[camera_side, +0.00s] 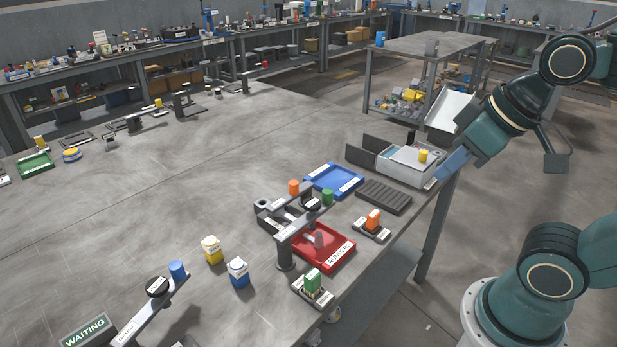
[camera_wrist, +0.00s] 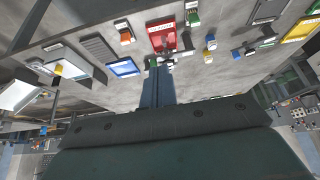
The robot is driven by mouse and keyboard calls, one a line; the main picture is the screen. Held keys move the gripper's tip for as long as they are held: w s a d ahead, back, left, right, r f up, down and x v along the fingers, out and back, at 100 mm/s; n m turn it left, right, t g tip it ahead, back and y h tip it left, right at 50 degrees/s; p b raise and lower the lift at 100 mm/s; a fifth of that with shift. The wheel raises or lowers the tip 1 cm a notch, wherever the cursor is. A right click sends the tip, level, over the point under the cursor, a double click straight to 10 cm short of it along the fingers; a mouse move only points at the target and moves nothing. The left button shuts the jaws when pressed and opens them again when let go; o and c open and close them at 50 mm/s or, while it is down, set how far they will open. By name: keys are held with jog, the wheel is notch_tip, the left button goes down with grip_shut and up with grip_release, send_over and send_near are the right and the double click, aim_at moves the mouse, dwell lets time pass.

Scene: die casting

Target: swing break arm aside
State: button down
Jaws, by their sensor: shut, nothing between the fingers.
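A grey swing arm with a label (camera_side: 305,226) stands on a round post beside the red tray and reaches over the tray's left part. A green knob (camera_side: 327,197) shows near its far end. I take it for the break arm; its label is too small to read. A second labelled arm (camera_side: 140,318) with a blue knob lies at the lower left. My gripper (camera_side: 440,178) is shut and empty, at the table's right edge beside the grey box, well apart from both arms. Its blue fingers also show in the wrist view (camera_wrist: 158,80).
A red tray (camera_side: 345,262), a blue tray (camera_side: 355,181) and a dark ribbed block (camera_side: 384,196) lie near the right edge. The grey box (camera_side: 405,170) has a yellow knob. Yellow (camera_side: 212,250) and blue (camera_side: 238,273) containers stand left. The table's middle is clear.

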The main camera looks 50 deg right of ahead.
jog(key=c, duration=2.2)
grip_release()
jog(key=c, duration=1.5)
grip_release()
jog(key=shift+w, duration=0.1)
jog(key=shift+o, duration=0.2)
jog(key=m+g, duration=0.2)
jog(key=g, duration=0.4)
send_over(327, 191)
notch_tip(327, 191, down, 7)
jog(key=shift+d, duration=0.15)
jog(key=shift+f, duration=0.15)
notch_tip(327, 191, down, 14)
jog(key=shift+r, duration=0.25)
